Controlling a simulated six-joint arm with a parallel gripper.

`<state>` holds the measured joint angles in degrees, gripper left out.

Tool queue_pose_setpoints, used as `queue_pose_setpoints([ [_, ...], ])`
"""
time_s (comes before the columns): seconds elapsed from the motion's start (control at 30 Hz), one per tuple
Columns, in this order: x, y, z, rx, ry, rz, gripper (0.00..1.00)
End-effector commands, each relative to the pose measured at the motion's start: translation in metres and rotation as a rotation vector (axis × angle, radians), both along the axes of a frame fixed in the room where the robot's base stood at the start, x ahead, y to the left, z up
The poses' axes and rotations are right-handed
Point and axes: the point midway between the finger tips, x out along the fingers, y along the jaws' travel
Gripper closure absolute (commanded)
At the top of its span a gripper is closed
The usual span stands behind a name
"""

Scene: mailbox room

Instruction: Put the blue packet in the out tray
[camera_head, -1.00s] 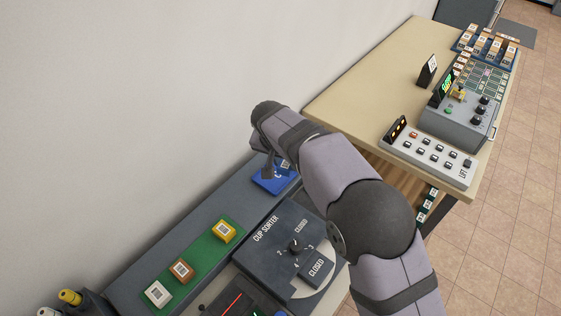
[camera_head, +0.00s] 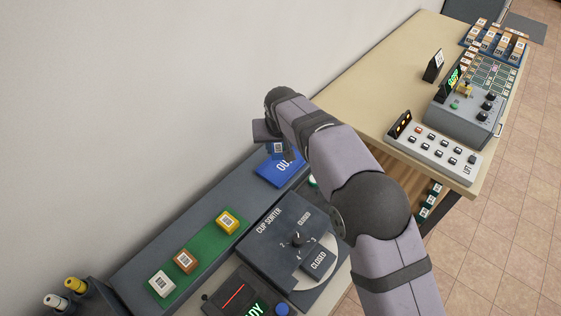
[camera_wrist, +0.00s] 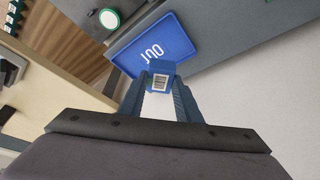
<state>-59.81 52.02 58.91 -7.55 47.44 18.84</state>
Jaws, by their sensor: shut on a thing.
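The blue packet (camera_wrist: 159,79), with a white barcode label, is between my gripper's fingertips in the wrist view. In the head view the packet (camera_head: 278,148) shows beside the end of my arm. My gripper (camera_wrist: 160,92) is shut on it. The blue out tray (camera_wrist: 168,42), lettered OUT, lies just beyond the packet in the wrist view. In the head view the tray (camera_head: 272,174) lies on the dark ledge by the wall, partly hidden by my gripper and the packet. The packet appears above the tray's near edge; I cannot tell the gap.
A green strip (camera_head: 203,256) holds a white, a brown and a yellow packet on the ledge. The dark cup sorter (camera_head: 290,245) stands beside it. A beige table (camera_head: 385,80) with control panels is at the right. A round green-rimmed thing (camera_wrist: 109,18) is near the tray.

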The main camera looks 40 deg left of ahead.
Motion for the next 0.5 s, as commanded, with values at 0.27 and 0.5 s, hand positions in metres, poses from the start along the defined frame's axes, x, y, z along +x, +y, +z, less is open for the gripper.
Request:
queue_pose_setpoints([
  [0.27,0.0,0.0,-0.034,-0.002,0.001,-0.001,0.96],
  [0.5,0.0,0.0,-0.04,0.0,0.0,-0.001,0.96],
])
